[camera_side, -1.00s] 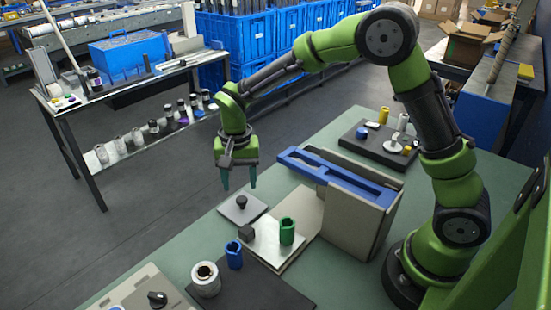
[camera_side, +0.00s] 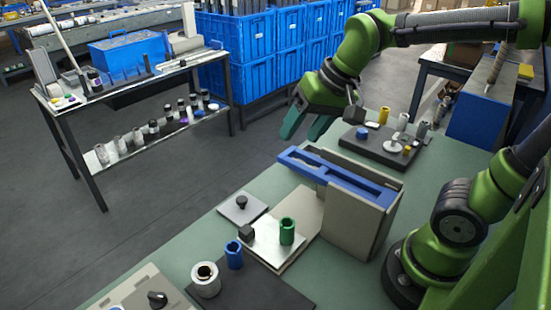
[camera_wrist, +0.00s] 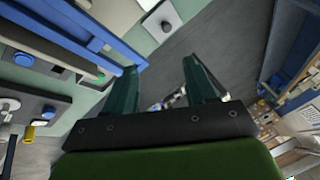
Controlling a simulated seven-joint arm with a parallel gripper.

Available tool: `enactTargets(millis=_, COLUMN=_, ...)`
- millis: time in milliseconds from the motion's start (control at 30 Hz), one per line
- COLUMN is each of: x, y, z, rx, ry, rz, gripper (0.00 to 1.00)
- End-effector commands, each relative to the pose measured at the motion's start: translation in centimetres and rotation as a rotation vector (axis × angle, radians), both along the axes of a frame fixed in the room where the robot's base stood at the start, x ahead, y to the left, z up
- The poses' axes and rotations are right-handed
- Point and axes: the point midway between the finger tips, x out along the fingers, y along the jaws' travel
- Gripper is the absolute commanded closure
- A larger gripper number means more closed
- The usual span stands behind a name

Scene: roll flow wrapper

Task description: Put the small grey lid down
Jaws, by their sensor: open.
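The small grey lid (camera_side: 242,208), a flat square plate with a black knob, lies on the green table near its left edge. In the wrist view the lid (camera_wrist: 158,20) shows at the top, with its dark knob upward. My gripper (camera_side: 303,130) is open and empty, up and to the right of the lid, near the table's far edge and well clear of it. Its two teal fingers (camera_wrist: 166,88) are spread in the wrist view with nothing between them.
A grey box with a blue frame (camera_side: 340,178) stands mid-table. Beside the lid are a plate with a green cup (camera_side: 287,232) and dark block (camera_side: 247,232), a blue cup (camera_side: 234,254) and a white roll (camera_side: 205,279). A dark tray (camera_side: 375,150) with small parts lies at the back.

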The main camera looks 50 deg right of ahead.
Motion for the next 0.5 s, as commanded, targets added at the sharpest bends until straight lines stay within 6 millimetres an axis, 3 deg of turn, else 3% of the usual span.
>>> enactTargets(millis=100, x=-3.2, y=-0.6, z=0.2, rx=-0.014, ry=-0.113, rz=0.046, gripper=0.44)
enactTargets(millis=200, x=-4.8, y=-0.9, z=-0.1, rx=-0.027, ry=-0.175, rz=0.074, gripper=0.44)
enactTargets(millis=500, x=-6.0, y=-1.0, z=-0.5, rx=-0.042, ry=-0.222, rz=0.096, gripper=0.44)
